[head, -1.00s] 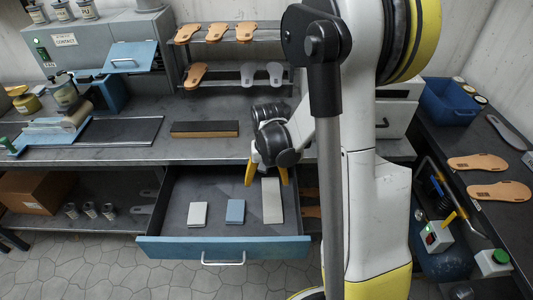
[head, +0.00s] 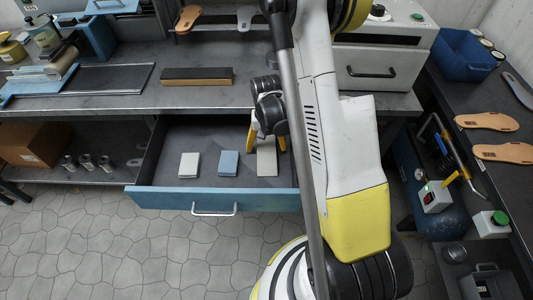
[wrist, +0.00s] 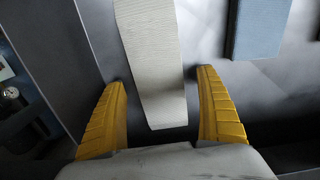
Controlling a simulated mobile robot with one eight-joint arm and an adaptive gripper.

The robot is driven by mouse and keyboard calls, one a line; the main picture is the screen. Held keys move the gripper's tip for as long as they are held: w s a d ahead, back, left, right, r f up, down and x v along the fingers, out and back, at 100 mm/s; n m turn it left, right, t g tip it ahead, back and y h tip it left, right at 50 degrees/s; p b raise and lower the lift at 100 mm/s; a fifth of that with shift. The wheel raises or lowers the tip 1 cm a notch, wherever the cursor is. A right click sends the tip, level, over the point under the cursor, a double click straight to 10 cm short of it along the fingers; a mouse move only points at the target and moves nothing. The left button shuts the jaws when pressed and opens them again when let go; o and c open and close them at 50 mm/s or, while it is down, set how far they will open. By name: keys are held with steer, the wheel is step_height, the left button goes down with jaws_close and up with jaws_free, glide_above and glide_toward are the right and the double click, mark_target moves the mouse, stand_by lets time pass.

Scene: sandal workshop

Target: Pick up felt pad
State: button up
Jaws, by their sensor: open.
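The open drawer (head: 150,187) holds three flat pieces in a row: a small off-white block (head: 189,165), a blue block (head: 228,163), and a longer pale grey strip (head: 267,160) at the right. I cannot tell for certain which is the felt pad; the pale strip looks most like it. My gripper (head: 266,147) is open over the strip's far end. In the wrist view, the ribbed pale strip (wrist: 152,55) runs between my two yellow fingers (wrist: 161,80), with gaps on both sides. The blue block (wrist: 260,25) lies to its right, outside the fingers.
The drawer's side wall (wrist: 92,40) runs close beside my left finger in the wrist view. The workbench top (head: 130,100) overhangs the drawer's back, with a dark-topped block (head: 197,76) on it. The drawer floor left of the off-white block is bare.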

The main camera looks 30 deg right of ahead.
mark_target(263, 148)
steer(key=shift+f, duration=0.2)
steer(key=c, duration=1.3)
steer(key=shift+o, duration=0.2)
steer(key=shift+r, duration=0.1)
steer(key=shift+w+a+r+p, duration=0.1)
steer(key=shift+a+r+p, duration=0.05)
steer(key=shift+r+p, duration=0.35)
steer(key=r+p, duration=0.1)
steer(key=r, duration=0.1)
steer(key=r+p, duration=0.1)
steer(key=r, duration=0.1)
steer(key=r+p, duration=0.1)
steer(key=r, duration=0.1)
steer(key=shift+w+a+r, duration=0.1)
steer(key=shift+w+a, duration=0.05)
steer(key=shift+a, duration=0.15)
steer(key=w+a+p, duration=0.1)
steer(key=w+a, duration=0.2)
steer(key=a, duration=0.2)
steer(key=w+a+p, duration=0.1)
steer(key=w+a, duration=0.3)
steer(key=a, duration=0.1)
steer(key=w+a+p, duration=0.1)
steer(key=w+a, duration=0.2)
steer(key=a, duration=0.2)
steer(key=shift+w+a+f, duration=0.2)
steer(key=shift+w+a, duration=0.15)
